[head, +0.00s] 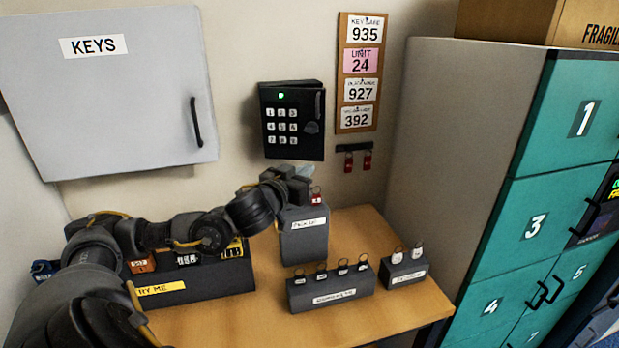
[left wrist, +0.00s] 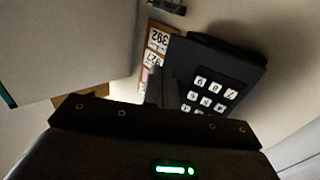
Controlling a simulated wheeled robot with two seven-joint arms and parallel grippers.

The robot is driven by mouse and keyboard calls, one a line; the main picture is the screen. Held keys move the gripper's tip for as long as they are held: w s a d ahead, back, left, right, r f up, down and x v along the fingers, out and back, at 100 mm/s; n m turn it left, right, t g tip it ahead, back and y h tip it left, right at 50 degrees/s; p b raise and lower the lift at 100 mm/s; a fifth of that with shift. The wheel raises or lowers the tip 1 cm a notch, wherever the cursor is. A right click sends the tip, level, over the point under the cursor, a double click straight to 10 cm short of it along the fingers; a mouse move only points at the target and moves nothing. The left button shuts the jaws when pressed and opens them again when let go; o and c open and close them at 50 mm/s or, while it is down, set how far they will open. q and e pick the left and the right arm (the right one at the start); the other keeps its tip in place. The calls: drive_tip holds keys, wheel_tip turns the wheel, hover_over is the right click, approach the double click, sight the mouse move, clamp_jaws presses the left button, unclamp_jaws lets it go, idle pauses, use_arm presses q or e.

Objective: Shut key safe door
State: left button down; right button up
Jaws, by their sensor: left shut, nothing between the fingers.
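The key safe (head: 292,120) is a small black box on the wall with a white-key keypad and a lit green light. Its door carries the keypad and a dark knob, and stands close to the box; I cannot tell whether it is fully shut. The safe also shows tilted in the left wrist view (left wrist: 212,85). My left gripper (head: 304,173) is shut and empty, just below the safe's lower edge and above the desk blocks. In the left wrist view its fingers (left wrist: 163,88) overlap the safe's edge; contact cannot be told. My right gripper is not in view.
A grey KEYS cabinet (head: 110,110) hangs to the left. A tag board (head: 358,125) and red key tags on a hook rail (head: 354,148) are to the right. Teal lockers (head: 535,180) stand farther right. Dark key holders (head: 333,288) stand on the wooden desk (head: 395,305).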

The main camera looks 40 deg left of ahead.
sight(315, 151)
use_arm(q)
drive_tip(key=w+a+p, duration=0.1)
drive_tip(key=w, duration=0.1)
drive_tip(key=w+a+p, duration=0.1)
drive_tip(key=w+a, duration=0.1)
drive_tip(key=w+a+p, duration=0.1)
drive_tip(key=p, duration=0.1)
drive_tip(key=shift+w+a+r, duration=0.15)
drive_tip(key=shift+w+r, duration=0.05)
drive_tip(key=shift+w, duration=0.2)
drive_tip(key=shift+w+a, duration=0.15)
drive_tip(key=shift+w, duration=0.1)
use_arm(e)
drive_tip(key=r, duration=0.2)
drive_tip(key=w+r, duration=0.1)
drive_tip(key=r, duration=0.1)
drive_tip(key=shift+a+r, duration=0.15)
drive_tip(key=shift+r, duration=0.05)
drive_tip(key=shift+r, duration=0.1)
